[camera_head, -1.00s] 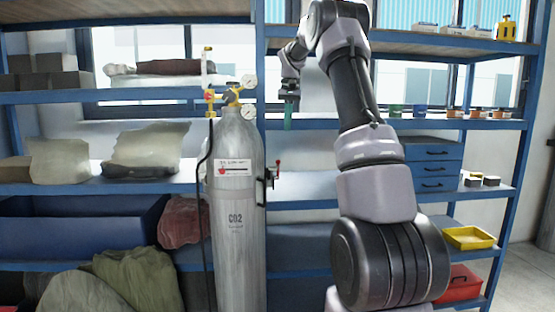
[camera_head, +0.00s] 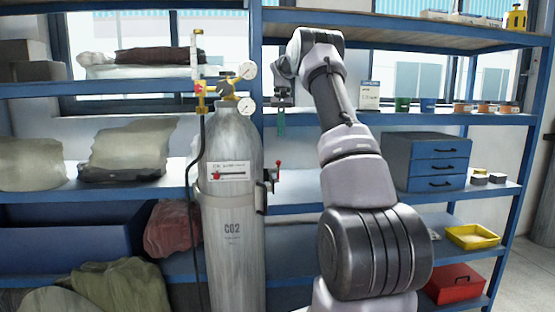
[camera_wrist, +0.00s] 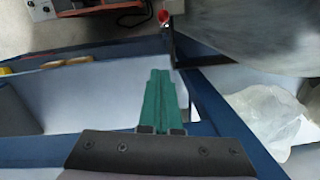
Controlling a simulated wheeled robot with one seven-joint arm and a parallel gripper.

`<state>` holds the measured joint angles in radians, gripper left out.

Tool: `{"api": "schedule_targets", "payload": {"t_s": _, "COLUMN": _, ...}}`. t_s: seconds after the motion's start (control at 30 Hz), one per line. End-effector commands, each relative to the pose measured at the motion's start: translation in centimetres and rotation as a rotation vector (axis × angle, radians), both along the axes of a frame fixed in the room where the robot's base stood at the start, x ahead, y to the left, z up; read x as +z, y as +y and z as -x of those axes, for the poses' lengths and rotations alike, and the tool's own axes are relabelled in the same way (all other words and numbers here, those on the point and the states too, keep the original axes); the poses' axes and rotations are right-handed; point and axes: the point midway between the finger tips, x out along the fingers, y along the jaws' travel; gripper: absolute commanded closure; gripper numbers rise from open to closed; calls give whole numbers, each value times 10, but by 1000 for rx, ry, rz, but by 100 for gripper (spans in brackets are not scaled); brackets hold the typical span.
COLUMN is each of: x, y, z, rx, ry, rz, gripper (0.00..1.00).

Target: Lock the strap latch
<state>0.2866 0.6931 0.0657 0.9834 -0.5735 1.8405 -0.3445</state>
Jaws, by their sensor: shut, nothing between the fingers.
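The grey CO2 cylinder (camera_head: 229,262) stands upright in front of the blue shelving, with a pale strap (camera_head: 227,198) around it. The strap latch (camera_head: 266,184) is at the cylinder's right side, with a red-tipped lever (camera_head: 278,170) pointing up. In the wrist view the latch's red knob (camera_wrist: 163,16) shows at the top, beyond the fingertips. My gripper (camera_head: 281,130) hangs above and slightly right of the latch in the head view, apart from it. Its green fingers (camera_wrist: 160,75) are shut together and empty.
A brass valve with gauges (camera_head: 228,92) tops the cylinder; a black hose (camera_head: 190,185) runs down its left. A blue drawer unit (camera_head: 437,152), small pots and a yellow tray (camera_head: 470,237) are on the shelves at right. Shelf boards and a blue post lie behind my gripper.

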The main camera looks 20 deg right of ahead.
Motion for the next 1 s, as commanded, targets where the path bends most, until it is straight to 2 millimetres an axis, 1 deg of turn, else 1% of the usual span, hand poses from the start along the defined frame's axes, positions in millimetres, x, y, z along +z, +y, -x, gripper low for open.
{"api": "schedule_targets", "payload": {"t_s": 0.17, "x": -3, "y": 0, "z": 0, "rx": 0, "ry": 2, "rz": -1, "gripper": 100}}
{"api": "schedule_targets", "payload": {"t_s": 0.27, "x": -12, "y": 1, "z": 1, "rx": 1, "ry": 2, "rz": 0, "gripper": 100}}
{"api": "schedule_targets", "payload": {"t_s": 0.37, "x": -28, "y": 2, "z": 2, "rx": 2, "ry": 3, "rz": -2, "gripper": 100}}
{"api": "schedule_targets", "payload": {"t_s": 0.7, "x": -101, "y": 6, "z": 5, "rx": 0, "ry": 4, "rz": -2, "gripper": 100}}
{"api": "schedule_targets", "payload": {"t_s": 0.9, "x": -104, "y": 19, "z": 28, "rx": 2, "ry": -1, "rz": -1, "gripper": 100}}
{"api": "schedule_targets", "payload": {"t_s": 1.0, "x": -106, "y": 22, "z": 35, "rx": 0, "ry": 0, "rz": 0, "gripper": 100}}
